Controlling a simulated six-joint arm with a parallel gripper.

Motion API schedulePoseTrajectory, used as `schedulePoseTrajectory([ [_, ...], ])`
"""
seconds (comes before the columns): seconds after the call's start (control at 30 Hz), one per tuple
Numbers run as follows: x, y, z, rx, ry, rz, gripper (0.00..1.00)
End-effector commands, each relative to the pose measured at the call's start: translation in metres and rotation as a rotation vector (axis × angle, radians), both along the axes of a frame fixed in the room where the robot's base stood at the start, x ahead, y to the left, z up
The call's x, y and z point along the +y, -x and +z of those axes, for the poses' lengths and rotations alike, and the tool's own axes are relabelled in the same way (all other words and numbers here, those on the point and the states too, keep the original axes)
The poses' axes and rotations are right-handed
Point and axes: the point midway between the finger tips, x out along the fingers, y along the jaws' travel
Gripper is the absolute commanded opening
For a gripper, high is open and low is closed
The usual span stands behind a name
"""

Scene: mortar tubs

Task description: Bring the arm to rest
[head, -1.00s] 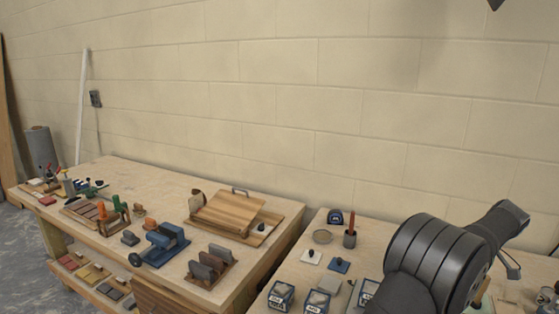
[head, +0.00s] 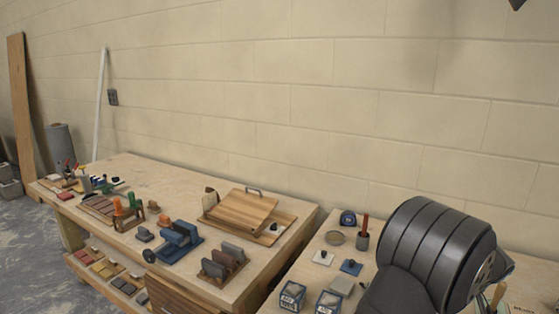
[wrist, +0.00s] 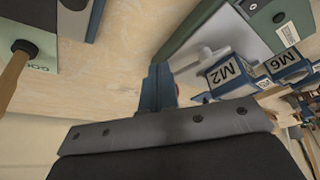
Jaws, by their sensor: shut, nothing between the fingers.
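My arm, a thick dark grey link, fills the lower right of the head view. My gripper is hidden behind it there. In the wrist view my gripper (wrist: 157,88) shows as blue fingers close together beyond a grey bar with screws. The fingers are shut with nothing held. They point over a pale wooden bench top (wrist: 125,60).
In the wrist view, blue-and-white tubs marked M2 (wrist: 227,72) and M6 (wrist: 286,62) are to the right. A wooden handle (wrist: 12,75) is at the left. In the head view, small boxes (head: 291,297) and a slatted wooden board (head: 238,211) stand on the benches by a block wall.

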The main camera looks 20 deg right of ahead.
Motion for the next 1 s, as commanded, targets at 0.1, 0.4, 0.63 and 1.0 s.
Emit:
schedulePoseTrajectory([
  [0.1,0.006,0.008,0.001,0.000,0.001,-0.111,0.00],
  [0.4,0.021,0.021,0.001,0.000,0.000,-0.369,0.00],
  [0.63,0.032,0.028,0.001,-0.001,0.002,-0.537,0.00],
  [1.0,0.048,0.043,0.001,-0.001,-0.001,-0.647,0.00],
])
